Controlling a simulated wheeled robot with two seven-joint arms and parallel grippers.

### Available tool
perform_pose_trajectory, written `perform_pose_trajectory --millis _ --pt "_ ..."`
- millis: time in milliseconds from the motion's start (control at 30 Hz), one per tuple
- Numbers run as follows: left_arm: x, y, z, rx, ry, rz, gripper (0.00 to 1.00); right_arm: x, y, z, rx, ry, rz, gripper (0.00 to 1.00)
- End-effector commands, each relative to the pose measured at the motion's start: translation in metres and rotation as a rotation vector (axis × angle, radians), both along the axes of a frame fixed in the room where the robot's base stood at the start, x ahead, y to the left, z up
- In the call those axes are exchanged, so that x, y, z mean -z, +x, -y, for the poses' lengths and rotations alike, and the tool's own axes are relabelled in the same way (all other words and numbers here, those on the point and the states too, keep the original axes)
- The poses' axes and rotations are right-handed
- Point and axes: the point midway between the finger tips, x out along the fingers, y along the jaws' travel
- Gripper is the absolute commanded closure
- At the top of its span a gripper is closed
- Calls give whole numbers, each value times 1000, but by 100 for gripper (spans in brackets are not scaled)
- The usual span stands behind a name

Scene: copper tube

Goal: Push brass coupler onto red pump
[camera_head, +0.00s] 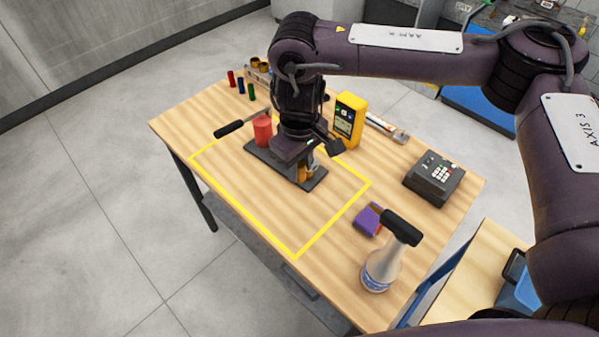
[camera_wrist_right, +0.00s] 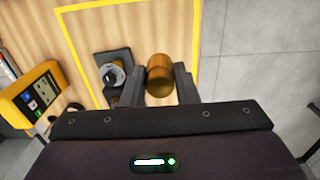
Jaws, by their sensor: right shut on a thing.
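The red pump (camera_head: 262,130) stands on a dark base plate (camera_head: 316,184) inside the yellow outline, with a black handle (camera_head: 229,128) out to its left. My right gripper (camera_head: 308,164) is over the plate's right part, shut on the brass coupler (camera_head: 303,173). In the right wrist view the coupler (camera_wrist_right: 159,75) sits between the two fingers. Beside it, apart, a round silver and black fitting (camera_wrist_right: 112,73) shows on the dark plate. My right arm hides part of the plate in the head view. My left gripper is out of view.
A yellow meter (camera_head: 348,120) stands close behind the right gripper. A keypad device (camera_head: 434,179), a purple block (camera_head: 368,219) and a spray bottle (camera_head: 385,262) are at the right. Small coloured cylinders (camera_head: 241,86) stand at the back. The front of the yellow outline is clear.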

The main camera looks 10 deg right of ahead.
Motion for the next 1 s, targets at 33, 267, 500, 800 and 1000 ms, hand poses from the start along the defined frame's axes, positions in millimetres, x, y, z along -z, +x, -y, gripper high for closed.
perform_pose_trajectory --millis 33,267,500,800,1000 --pt "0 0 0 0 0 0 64 -2 0 0 -1 0 0 97" --pt "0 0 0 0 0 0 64 -4 0 0 0 0 -1 97" --pt "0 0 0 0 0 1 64 -3 -1 0 2 0 -1 97" --pt "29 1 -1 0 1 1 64 78 -21 33 225 23 -22 97" --pt "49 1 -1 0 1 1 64 139 -42 70 454 16 -15 97"
